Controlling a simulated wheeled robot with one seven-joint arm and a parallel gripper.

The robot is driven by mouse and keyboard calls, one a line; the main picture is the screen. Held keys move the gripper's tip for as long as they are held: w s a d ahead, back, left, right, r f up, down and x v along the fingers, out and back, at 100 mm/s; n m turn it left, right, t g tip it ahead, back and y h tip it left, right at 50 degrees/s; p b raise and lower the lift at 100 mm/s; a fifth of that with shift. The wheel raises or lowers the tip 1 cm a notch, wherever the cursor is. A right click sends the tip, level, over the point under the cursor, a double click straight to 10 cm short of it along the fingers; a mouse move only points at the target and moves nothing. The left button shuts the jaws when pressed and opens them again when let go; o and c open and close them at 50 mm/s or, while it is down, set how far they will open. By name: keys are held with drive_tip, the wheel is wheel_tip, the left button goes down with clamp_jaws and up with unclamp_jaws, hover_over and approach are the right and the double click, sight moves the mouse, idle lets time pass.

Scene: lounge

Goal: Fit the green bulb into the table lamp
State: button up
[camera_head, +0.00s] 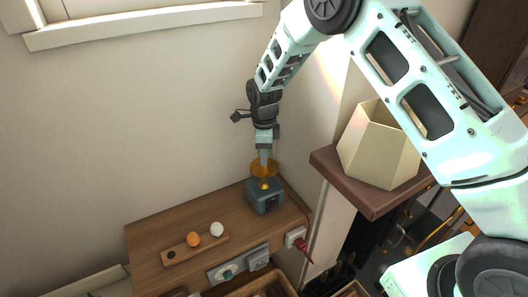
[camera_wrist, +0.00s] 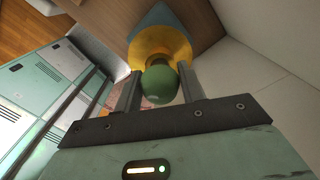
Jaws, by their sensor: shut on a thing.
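The table lamp has a blue-grey base (camera_head: 264,196) with a brass-coloured top (camera_head: 263,169), and it stands near the right end of the wooden shelf. In the wrist view the brass part (camera_wrist: 162,47) is a wide ring, with the blue base (camera_wrist: 158,16) behind it. My gripper (camera_head: 264,158) is directly above the lamp top, pointing down. In the wrist view my gripper (camera_wrist: 158,88) is shut on the green bulb (camera_wrist: 159,84), which overlaps the brass ring. I cannot tell whether the bulb is seated; its far end is hidden.
A wooden holder (camera_head: 196,246) on the shelf (camera_head: 150,235) carries an orange bulb (camera_head: 193,239) and a white bulb (camera_head: 216,229). A cream lampshade (camera_head: 378,147) stands on a brown ledge (camera_head: 365,201) at right. A red plug (camera_head: 304,251) and sockets (camera_head: 226,272) are at the shelf front.

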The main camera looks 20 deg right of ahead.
drive_tip(key=shift+f, duration=0.45)
drive_tip(key=o, duration=1.1)
drive_tip(key=shift+r, duration=0.1)
drive_tip(key=shift+r+p, duration=1.65)
drive_tip(key=shift+r, duration=1.35)
